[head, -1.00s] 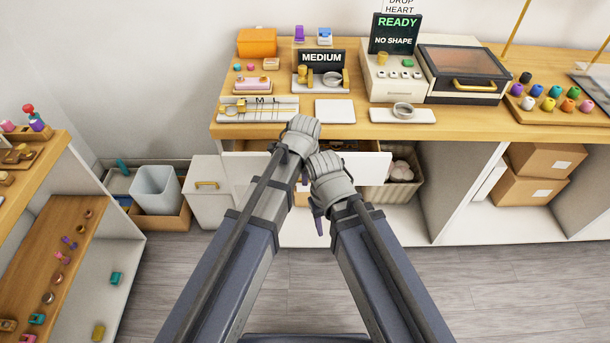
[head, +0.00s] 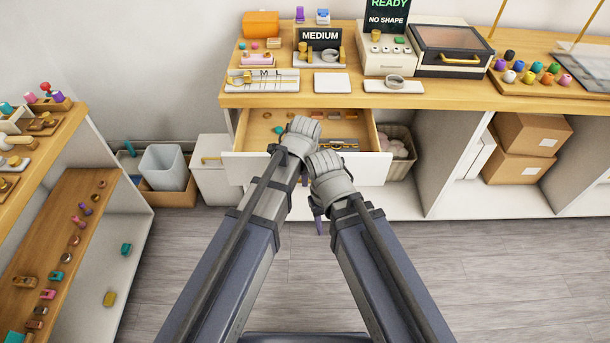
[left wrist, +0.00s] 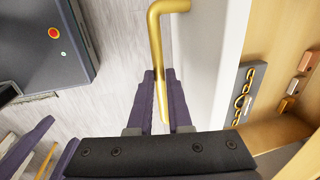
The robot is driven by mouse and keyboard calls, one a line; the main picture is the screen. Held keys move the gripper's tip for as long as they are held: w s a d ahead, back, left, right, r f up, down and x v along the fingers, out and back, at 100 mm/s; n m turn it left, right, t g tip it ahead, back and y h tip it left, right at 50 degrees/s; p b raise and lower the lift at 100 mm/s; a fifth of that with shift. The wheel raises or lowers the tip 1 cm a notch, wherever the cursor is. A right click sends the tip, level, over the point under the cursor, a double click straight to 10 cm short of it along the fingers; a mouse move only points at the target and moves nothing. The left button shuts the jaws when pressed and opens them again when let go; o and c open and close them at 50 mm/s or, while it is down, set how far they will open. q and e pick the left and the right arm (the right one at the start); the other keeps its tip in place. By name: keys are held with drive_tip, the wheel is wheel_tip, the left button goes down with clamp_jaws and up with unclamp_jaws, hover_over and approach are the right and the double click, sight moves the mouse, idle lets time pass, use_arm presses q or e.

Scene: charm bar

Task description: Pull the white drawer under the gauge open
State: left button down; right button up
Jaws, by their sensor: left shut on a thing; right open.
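The white drawer (head: 362,168) under the counter stands well open, its wooden inside (head: 262,130) in view. A pale board marked with letters (head: 262,82), perhaps the gauge, lies on the counter above it. In the left wrist view the brass handle (left wrist: 155,38) runs along the white drawer front (left wrist: 208,60). My left gripper (left wrist: 160,76) is shut on the handle. In the head view, my left wrist hides the handle. My right gripper (head: 318,215) is open and empty, below and right of the left one, in front of the drawer front.
Several small pieces and a dark tray (head: 338,145) lie in the drawer. A basket (head: 398,150) stands right of the drawer, and a white cabinet (head: 212,170) and grey bin (head: 163,167) left. The floor (head: 480,270) in front is clear.

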use_arm(q)
drive_tip(key=c, duration=0.8)
unclamp_jaws()
drive_tip(key=shift+c, duration=0.2)
drive_tip(key=shift+w, duration=0.1)
wheel_tip(320, 180, up, 7)
drive_tip(key=s+p, duration=0.1)
drive_tip(key=p, duration=0.6)
drive_tip(key=shift+s, duration=0.2)
drive_tip(key=shift+r, duration=0.1)
drive_tip(key=shift+a, duration=0.1)
drive_tip(key=s+a+n+g, duration=0.1)
drive_tip(key=s+a+n, duration=0.4)
drive_tip(key=a+n, duration=0.35)
drive_tip(key=s+a+n, duration=0.4)
drive_tip(key=a+n, duration=0.4)
drive_tip(key=n, duration=0.2)
drive_tip(key=s+d+m+g+y, duration=0.1)
drive_tip(key=s+d+m, duration=0.3)
drive_tip(key=d, duration=0.7)
drive_tip(key=shift+s, duration=0.9)
